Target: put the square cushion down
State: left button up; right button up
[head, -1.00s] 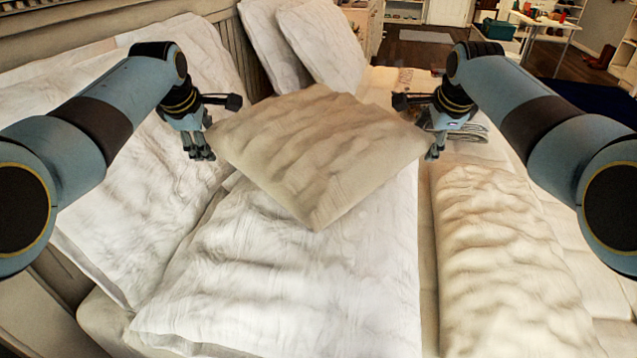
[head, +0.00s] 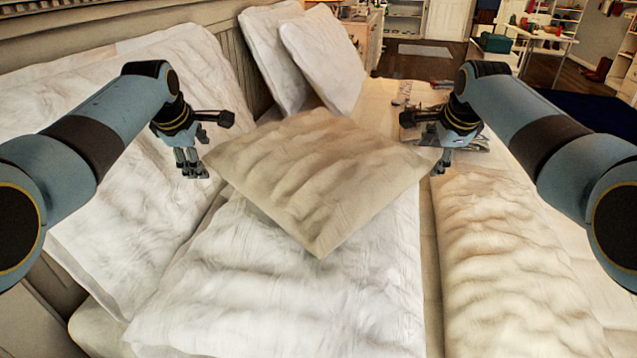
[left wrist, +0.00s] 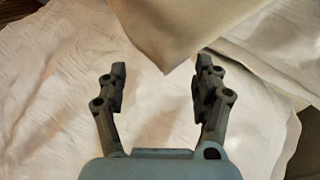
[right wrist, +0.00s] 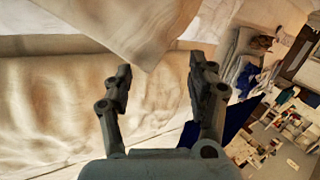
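The square cushion (head: 315,175) is beige and wrinkled. It lies on the white bedding in the middle of the head view, one corner toward me; whether its whole underside touches is hidden. My left gripper (head: 195,170) is open beside its left corner. In the left wrist view, that cushion corner (left wrist: 185,25) points between the spread fingers (left wrist: 161,68) without being gripped. My right gripper (head: 442,165) is open just off the right corner. In the right wrist view, that corner (right wrist: 145,30) shows just beyond the spread fingers (right wrist: 160,69).
White pillows (head: 325,60) lean at the headboard (head: 215,45). White bedding (head: 280,300) spreads below the cushion. A long beige pillow or roll (head: 510,270) lies at the right. Small folded items (head: 470,140) lie behind my right gripper.

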pick_arm(q)
jog(key=shift+o, duration=0.8)
jog(key=shift+a, duration=0.15)
pick_arm(e)
jog(key=shift+d, duration=0.15)
pick_arm(q)
jog(key=shift+a, duration=0.1)
pick_arm(e)
jog(key=o, duration=0.5)
jog(key=shift+d, duration=0.1)
pick_arm(q)
jog(key=v, duration=1.2)
pick_arm(e)
jog(key=v, duration=1.2)
